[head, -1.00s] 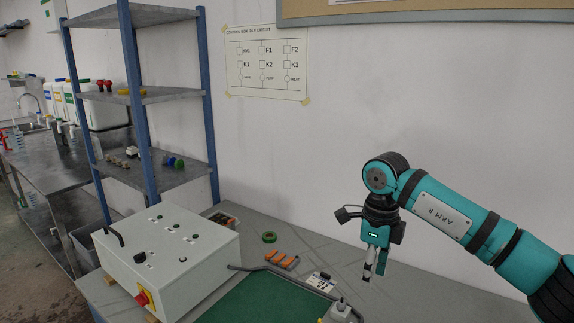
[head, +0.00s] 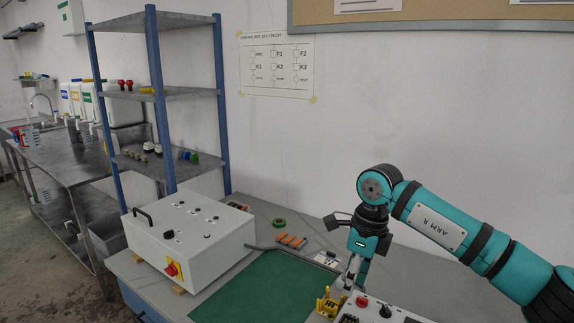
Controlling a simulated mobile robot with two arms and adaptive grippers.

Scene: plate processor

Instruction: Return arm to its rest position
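My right arm, teal and black with an "ARM R" label, reaches in from the right in the head view. Its gripper (head: 349,277) points down over the grey bench (head: 225,208), near the right edge of the green mat (head: 255,291). The fingertips are small and lie close to a yellow holder (head: 328,305) and a control panel below; I cannot tell whether they touch anything or how far apart they are. My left gripper is not in view.
A white control box (head: 190,238) with a red knob stands on the bench at left. Orange-handled tools (head: 292,241) and a green tape ring (head: 279,223) lie behind the mat. A blue-post shelf (head: 160,90) stands at the back left. The wall side is mostly clear.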

